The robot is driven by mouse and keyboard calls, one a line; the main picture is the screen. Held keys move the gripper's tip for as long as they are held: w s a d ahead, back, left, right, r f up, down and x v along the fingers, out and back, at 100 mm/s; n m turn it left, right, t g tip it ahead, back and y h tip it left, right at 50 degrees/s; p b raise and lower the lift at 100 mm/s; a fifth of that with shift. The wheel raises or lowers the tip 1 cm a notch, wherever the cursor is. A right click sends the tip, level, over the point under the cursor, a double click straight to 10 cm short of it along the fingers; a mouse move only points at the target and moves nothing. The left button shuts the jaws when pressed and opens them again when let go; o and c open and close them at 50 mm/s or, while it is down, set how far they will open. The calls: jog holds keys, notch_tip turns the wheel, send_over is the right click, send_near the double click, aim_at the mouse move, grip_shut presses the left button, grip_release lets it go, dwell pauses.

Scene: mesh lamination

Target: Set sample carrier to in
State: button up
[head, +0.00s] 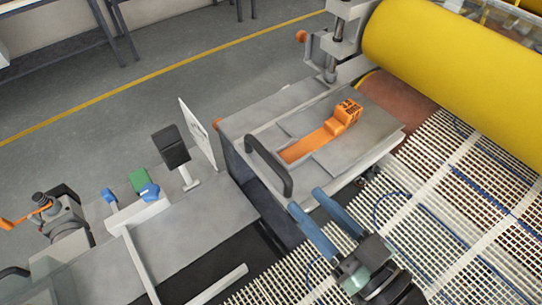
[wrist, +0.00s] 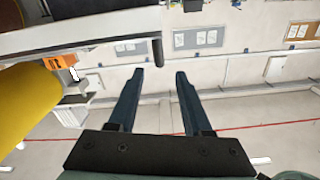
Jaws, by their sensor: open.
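What looks like the sample carrier is a flat grey slide (head: 365,140) with an orange strip (head: 308,147) and an orange block (head: 347,113) on it, beside the yellow roller. A dark curved bar handle (head: 268,165) stands at its near left edge. My gripper (head: 306,199) is open and empty, and its two blue fingers point toward the handle's lower right end in the head view. Contact with the handle cannot be told, and none is clear. In the wrist view my gripper (wrist: 158,72) shows both fingers spread, with nothing between them.
A large yellow roller (head: 450,70) lies at the upper right. White mesh (head: 450,205) spreads below it, under my gripper. A grey bench (head: 190,230) at the left bears an upright white sign (head: 198,133) and a black box on a stand (head: 171,147).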

aim_at(283, 175)
jog(key=p+x, duration=0.2)
jog(key=x, duration=0.8)
jog(key=shift+r+p, duration=0.15)
jog(key=shift+p, duration=0.25)
jog(key=shift+w+a, duration=0.35)
jog(key=shift+w, duration=0.15)
grip_shut()
